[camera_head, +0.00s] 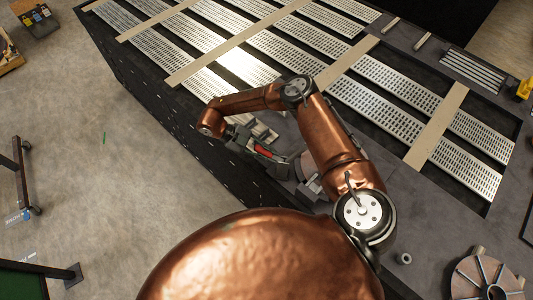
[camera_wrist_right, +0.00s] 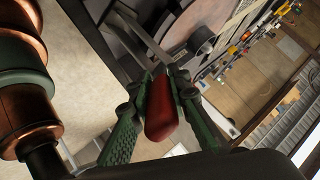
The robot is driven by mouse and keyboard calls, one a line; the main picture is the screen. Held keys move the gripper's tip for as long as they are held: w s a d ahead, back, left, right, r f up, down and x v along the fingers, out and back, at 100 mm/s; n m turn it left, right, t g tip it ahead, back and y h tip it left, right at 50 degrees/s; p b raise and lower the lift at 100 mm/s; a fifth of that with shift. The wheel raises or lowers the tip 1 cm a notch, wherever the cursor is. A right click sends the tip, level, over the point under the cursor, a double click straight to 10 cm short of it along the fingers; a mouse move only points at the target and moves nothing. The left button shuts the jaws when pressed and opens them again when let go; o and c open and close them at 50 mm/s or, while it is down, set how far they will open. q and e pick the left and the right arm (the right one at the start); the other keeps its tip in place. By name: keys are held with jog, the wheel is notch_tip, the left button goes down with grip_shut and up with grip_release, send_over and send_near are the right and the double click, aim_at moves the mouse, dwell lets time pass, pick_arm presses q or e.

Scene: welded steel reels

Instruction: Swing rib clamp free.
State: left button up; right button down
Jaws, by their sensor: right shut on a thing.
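The rib clamp has a red handle (camera_wrist_right: 161,112) and a grey metal bar (camera_wrist_right: 138,32) running up from it in the right wrist view. My right gripper (camera_wrist_right: 160,88) is shut on the red handle, with one green finger on each side. In the head view the red handle (camera_head: 263,150) shows as a small patch at my right gripper (camera_head: 268,153), near the table's front edge. A brown round reel face (camera_wrist_right: 197,24) lies beyond the clamp; my arm hides most of it in the head view. The clamp's far end is unclear. My left gripper is not in view.
The dark table (camera_head: 440,205) carries several perforated metal panels (camera_head: 375,108) and pale wooden strips (camera_head: 437,125). A ribbed round reel (camera_head: 470,278) lies at the lower right, with a small grey ring (camera_head: 404,258) near it. The floor (camera_head: 90,150) at left is mostly clear.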

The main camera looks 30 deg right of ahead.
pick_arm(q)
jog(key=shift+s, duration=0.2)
pick_arm(e)
jog(key=shift+w+r, duration=0.1)
jog(key=shift+r, duration=0.05)
jog(key=c, duration=1.8)
grip_release()
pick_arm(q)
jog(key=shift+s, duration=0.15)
pick_arm(e)
jog(key=v, duration=1.1)
jog(key=shift+w+a+r, duration=0.15)
jog(key=shift+w+a, duration=0.05)
jog(key=shift+a, duration=0.1)
jog(key=shift+d, duration=0.1)
